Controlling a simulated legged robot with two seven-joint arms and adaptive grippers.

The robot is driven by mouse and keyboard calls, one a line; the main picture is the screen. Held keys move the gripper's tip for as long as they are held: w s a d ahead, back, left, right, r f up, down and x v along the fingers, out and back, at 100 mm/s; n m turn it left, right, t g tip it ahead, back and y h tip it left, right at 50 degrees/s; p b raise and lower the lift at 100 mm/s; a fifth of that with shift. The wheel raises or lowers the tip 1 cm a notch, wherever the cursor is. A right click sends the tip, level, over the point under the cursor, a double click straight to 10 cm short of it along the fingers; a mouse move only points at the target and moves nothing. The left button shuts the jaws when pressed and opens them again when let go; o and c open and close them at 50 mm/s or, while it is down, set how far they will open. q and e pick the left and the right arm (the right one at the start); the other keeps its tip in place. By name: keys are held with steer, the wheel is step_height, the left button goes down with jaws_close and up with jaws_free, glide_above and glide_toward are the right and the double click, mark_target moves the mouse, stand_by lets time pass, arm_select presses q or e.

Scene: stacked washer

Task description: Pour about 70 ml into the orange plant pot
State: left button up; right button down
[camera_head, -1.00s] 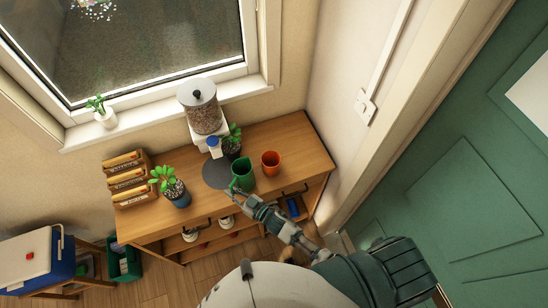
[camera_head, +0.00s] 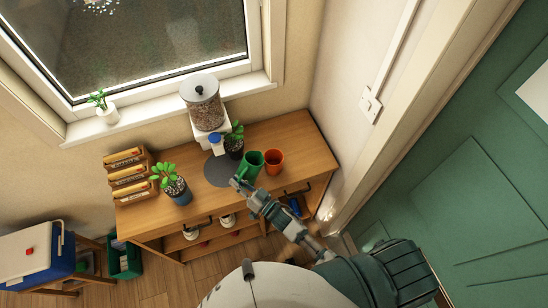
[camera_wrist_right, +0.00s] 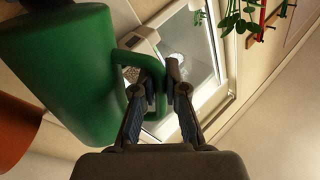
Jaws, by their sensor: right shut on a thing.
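The orange plant pot (camera_head: 274,164) stands upright on the right part of the wooden bench (camera_head: 303,145). A green jug (camera_head: 252,165) is just left of it, with its open mouth facing up; what is inside cannot be made out. My right gripper (camera_head: 239,182) is shut on the jug's handle. In the right wrist view the green jug (camera_wrist_right: 70,75) fills the upper left, with its handle between my right gripper's fingers (camera_wrist_right: 160,80). The orange pot (camera_wrist_right: 14,130) shows partly behind it at the left edge. My left gripper is not in view.
A dark round mat (camera_head: 219,171) lies left of the jug. A potted plant (camera_head: 234,147) and a clear-topped dispenser (camera_head: 205,108) stand behind. The green door (camera_head: 462,205) is at right.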

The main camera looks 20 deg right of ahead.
mark_target(244, 173)
steer(key=shift+d+r+m, duration=0.15)
steer(key=shift+d+m, duration=0.05)
steer(key=shift+m, duration=0.2)
steer(key=r, duration=0.1)
steer(key=r+m, duration=0.1)
steer(key=d+r+m+t, duration=0.1)
steer(key=shift+w+d, duration=0.1)
steer(key=shift+w, duration=0.15)
steer(key=r+m+t, duration=0.1)
steer(key=m, duration=0.1)
steer(key=d+r+m, duration=0.1)
steer(key=r+m, duration=0.1)
steer(key=shift+w+d+t+h, duration=0.1)
steer(key=shift+d+t+h, duration=0.05)
steer(key=shift+t+h, duration=0.25)
steer(key=m+b, duration=0.1)
steer(key=m, duration=0.1)
steer(key=d+r+m+t+h+b, duration=0.1)
steer(key=shift+w+d+r+m, duration=0.1)
steer(key=shift+w+r+m, duration=0.05)
steer(key=shift+m, duration=0.25)
steer(key=shift+d+r+m+t+h, duration=0.4)
steer(key=shift+r+m+h, duration=0.15)
steer(key=shift+m, duration=0.25)
steer(key=shift+d+r+m, duration=0.2)
steer(key=shift+d+m, duration=0.2)
steer(key=shift+p, duration=0.3)
steer(key=shift+s+d+t+h, duration=0.1)
steer(key=shift+s+t+h, duration=0.1)
steer(key=shift+t+h, duration=0.15)
